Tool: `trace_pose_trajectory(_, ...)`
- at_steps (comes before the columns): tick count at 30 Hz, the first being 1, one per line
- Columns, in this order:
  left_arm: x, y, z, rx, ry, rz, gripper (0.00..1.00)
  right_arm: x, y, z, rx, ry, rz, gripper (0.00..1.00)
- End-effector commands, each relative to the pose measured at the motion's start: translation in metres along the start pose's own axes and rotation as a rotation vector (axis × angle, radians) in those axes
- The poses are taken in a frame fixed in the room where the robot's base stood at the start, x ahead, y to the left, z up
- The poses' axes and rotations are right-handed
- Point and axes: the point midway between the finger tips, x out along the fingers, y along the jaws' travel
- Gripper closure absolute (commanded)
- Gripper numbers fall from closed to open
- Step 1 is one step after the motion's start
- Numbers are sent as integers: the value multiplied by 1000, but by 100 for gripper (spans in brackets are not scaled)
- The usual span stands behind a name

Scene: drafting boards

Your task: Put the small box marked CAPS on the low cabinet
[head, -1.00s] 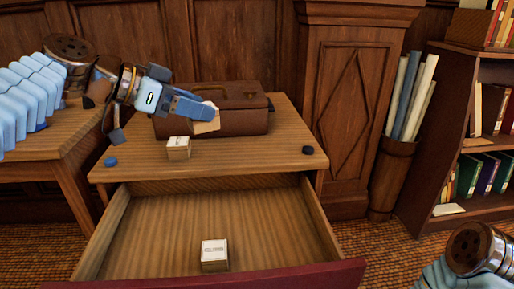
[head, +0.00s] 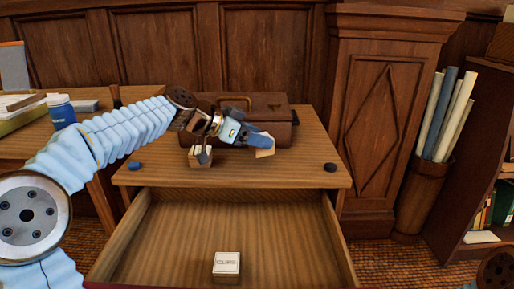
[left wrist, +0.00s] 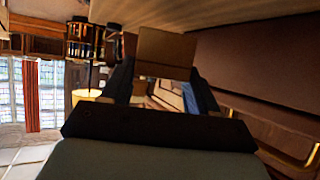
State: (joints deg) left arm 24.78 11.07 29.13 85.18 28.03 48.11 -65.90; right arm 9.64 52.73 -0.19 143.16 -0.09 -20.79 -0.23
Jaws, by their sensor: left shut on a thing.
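My left gripper (head: 259,144) is shut on a small tan box (head: 266,152), in front of a brown case on the low wooden cabinet (head: 300,176). I cannot tell whether this box touches the cabinet top. In the left wrist view the box (left wrist: 166,52) sits between the fingertips; no marking on it is readable. My right gripper is out of view.
The brown case (head: 270,112) fills the back of the cabinet top. A blue round thing (head: 135,166) and a dark one (head: 330,167) lie near its front corners. The open drawer (head: 170,235) juts forward. A bin of rolled papers (head: 425,195) stands at right.

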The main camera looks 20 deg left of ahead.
Motion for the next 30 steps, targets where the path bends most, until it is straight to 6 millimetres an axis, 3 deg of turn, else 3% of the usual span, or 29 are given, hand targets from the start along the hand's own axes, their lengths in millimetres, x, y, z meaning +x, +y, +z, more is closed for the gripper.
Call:
trace_pose_trajectory(6,19,-3,28,-2,-2,1,73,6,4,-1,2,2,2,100)
trace_pose_trajectory(19,22,-3,34,1,0,0,73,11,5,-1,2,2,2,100)
trace_pose_trajectory(20,22,-3,32,0,0,0,36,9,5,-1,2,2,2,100)
trace_pose_trajectory(21,21,-3,32,0,-1,0,30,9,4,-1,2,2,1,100)
trace_pose_trajectory(24,21,-3,32,0,-1,0,15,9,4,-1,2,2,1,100)
trace_pose_trajectory(30,21,-2,32,0,-1,1,15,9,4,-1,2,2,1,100)
